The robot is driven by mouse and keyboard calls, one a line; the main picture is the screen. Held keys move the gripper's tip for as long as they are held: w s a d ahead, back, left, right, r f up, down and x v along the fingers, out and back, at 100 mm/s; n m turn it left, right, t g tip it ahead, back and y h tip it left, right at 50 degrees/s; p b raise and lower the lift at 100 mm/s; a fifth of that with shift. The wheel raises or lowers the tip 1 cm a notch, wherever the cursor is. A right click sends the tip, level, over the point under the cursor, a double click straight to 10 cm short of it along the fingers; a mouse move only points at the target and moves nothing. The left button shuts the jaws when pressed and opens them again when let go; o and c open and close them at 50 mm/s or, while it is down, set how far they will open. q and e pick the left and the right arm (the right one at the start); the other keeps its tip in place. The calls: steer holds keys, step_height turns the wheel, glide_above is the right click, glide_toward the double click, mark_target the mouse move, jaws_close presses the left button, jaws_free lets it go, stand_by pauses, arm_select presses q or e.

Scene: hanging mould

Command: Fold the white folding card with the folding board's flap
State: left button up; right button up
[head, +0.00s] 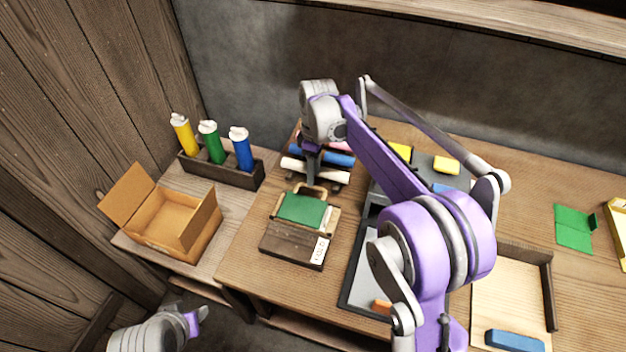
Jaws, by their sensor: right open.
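The wooden folding board (290,246) lies on the table left of centre, with a handle (309,188) at its far edge. A green panel or card (302,208) lies on its far half. A small white label-like piece (320,250) is at its front right. I cannot make out a white folding card for certain. My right gripper (311,172) points down just beyond the handle, open; contact with the handle cannot be judged. My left gripper (196,319) is low at the bottom left, away from the board; its fingers are unclear.
A rack of rolls (335,158) stands right behind the board. An open cardboard box (175,217) and a bottle holder (218,172) are on the left. A dark tray (352,276) is close on the right. A wooden tray (512,283) and green card (573,229) lie farther right.

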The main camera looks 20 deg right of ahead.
mark_target(306, 203)
steer(key=shift+s+a+f, duration=0.15)
steer(key=shift+f, duration=1.45)
jaws_close()
